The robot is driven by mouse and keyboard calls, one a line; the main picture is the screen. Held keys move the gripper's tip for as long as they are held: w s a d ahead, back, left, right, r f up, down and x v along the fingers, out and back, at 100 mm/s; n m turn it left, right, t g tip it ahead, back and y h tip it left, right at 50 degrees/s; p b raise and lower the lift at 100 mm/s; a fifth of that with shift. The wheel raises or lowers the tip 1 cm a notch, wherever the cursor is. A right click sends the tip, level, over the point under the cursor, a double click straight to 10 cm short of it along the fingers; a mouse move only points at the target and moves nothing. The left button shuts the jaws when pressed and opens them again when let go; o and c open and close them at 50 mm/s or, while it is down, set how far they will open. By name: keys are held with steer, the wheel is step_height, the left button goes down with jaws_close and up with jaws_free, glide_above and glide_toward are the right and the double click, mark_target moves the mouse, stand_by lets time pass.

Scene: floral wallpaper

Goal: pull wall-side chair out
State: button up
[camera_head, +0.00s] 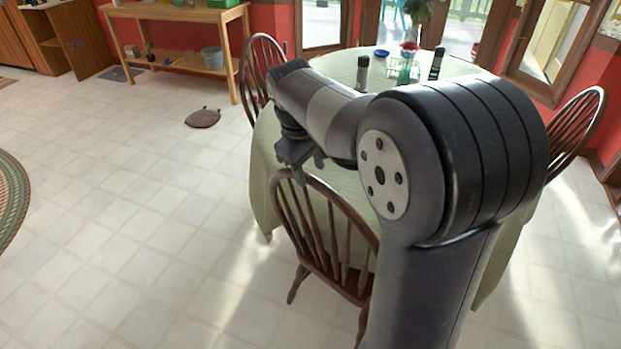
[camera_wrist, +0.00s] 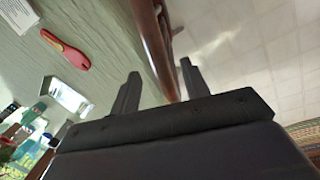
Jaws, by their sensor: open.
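A dark brown spindle-back wooden chair (camera_head: 322,232) stands at the near side of the round table. A second such chair (camera_head: 262,62) stands at the table's back left, and a third (camera_head: 577,128) at its right, close to the wall. I cannot tell for certain which one the task names. My gripper (camera_head: 302,166) is open, just at the top of the near chair's back. In the wrist view, the chair's curved brown top rail (camera_wrist: 153,45) shows between the two separated fingers of my gripper (camera_wrist: 158,80). Whether they touch it is unclear.
The table (camera_head: 262,165) has a green cloth to near the floor, with bottles, a red bowl (camera_head: 409,46) and a red-handled item (camera_wrist: 66,50) on it. A brown cushion-like thing (camera_head: 203,118) lies on the tiles. Open floor (camera_head: 110,210) extends left.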

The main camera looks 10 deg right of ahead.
mark_target(312, 182)
steer(key=shift+w+d+f, duration=0.1)
steer(key=shift+d+f, duration=0.05)
steer(key=shift+f, duration=0.75)
steer(key=shift+w+d+f, duration=0.1)
steer(key=shift+d+f, duration=0.05)
steer(key=shift+f, duration=0.75)
steer(key=shift+c, duration=0.5)
jaws_close()
